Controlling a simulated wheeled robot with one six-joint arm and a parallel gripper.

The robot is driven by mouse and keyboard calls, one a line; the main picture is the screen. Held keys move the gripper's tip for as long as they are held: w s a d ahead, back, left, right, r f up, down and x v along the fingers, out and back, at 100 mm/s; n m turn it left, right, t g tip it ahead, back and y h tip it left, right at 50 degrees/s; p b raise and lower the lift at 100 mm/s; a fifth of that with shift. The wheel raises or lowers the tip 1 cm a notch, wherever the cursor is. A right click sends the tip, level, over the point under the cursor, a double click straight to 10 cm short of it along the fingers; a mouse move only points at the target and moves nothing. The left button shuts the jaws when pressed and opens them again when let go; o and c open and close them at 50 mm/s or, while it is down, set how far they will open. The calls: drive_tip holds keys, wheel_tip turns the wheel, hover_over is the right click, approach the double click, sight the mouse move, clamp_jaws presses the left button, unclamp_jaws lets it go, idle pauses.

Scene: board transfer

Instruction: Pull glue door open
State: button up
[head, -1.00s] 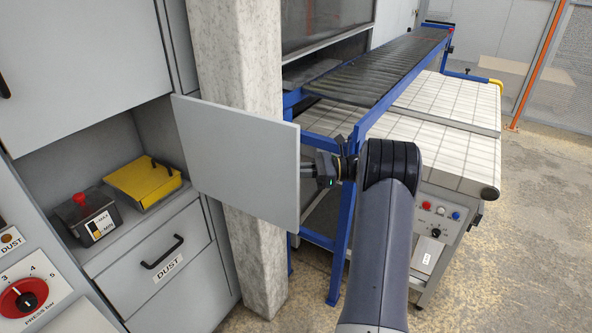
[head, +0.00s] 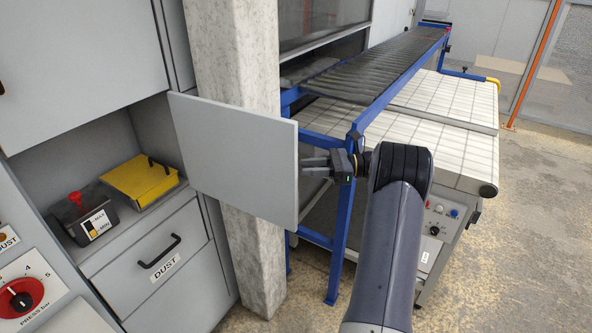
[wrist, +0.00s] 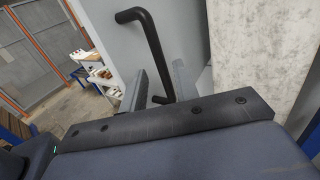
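The glue door (head: 235,155) is a flat grey panel. It stands swung out from the cabinet, in front of the concrete pillar, and the compartment behind it is open. My gripper (head: 308,165) is at the door's right edge, on its far side, with its fingers spread apart. In the wrist view, the door's black bar handle (wrist: 153,45) stands on the grey panel. My open fingers (wrist: 157,88) are on either side of the handle's lower end. I cannot tell whether they touch it.
The open compartment holds a yellow-lidded box (head: 140,181) and a dark box with a red knob (head: 84,217). Below is a DUST drawer (head: 160,255). A blue-framed conveyor (head: 365,70) and a white tiled table (head: 400,125) stand behind my arm. Floor is clear at right.

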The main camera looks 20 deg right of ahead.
drive_tip(key=v, duration=0.5)
drive_tip(key=shift+s+d+b, duration=0.15)
drive_tip(key=shift+d+b, duration=0.15)
drive_tip(key=shift+d, duration=0.05)
drive_tip(key=p+x, duration=0.1)
drive_tip(key=x, duration=0.9)
drive_tip(key=shift+a+p, duration=0.2)
drive_tip(key=shift+p, duration=0.2)
drive_tip(key=shift+a, duration=0.2)
drive_tip(key=shift+a, duration=0.1)
drive_tip(key=shift+f, duration=0.1)
